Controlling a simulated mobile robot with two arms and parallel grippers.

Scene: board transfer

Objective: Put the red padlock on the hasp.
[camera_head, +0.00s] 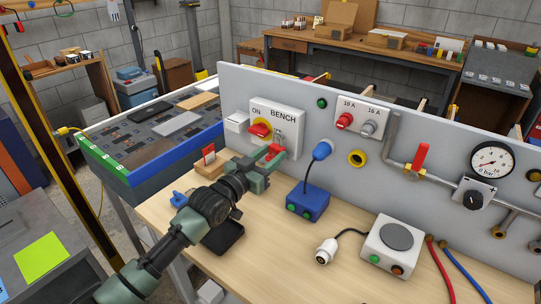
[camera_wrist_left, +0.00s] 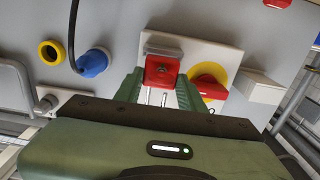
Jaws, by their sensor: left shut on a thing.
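The red padlock (camera_head: 272,151) is between the fingers of my left gripper (camera_head: 268,160), which is shut on it, in front of the BENCH switch plate (camera_head: 292,115). The metal hasp (camera_head: 280,136) sits on that plate, just above the padlock in the head view. The left wrist view shows the padlock (camera_wrist_left: 162,71) between the green fingers (camera_wrist_left: 160,90), with its silver shackle bars (camera_wrist_left: 156,97) partly visible. A grey metal piece (camera_wrist_left: 163,51) lies beside the padlock body. I cannot tell whether the shackle passes through the hasp. My right gripper is not in view.
A red switch handle on a yellow disc (camera_head: 260,129) is left of the hasp. A blue plug (camera_head: 322,150) and blue box (camera_head: 308,201) are to the right. A wooden block with a red card (camera_head: 210,165) stands left of the gripper. The bench front is partly clear.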

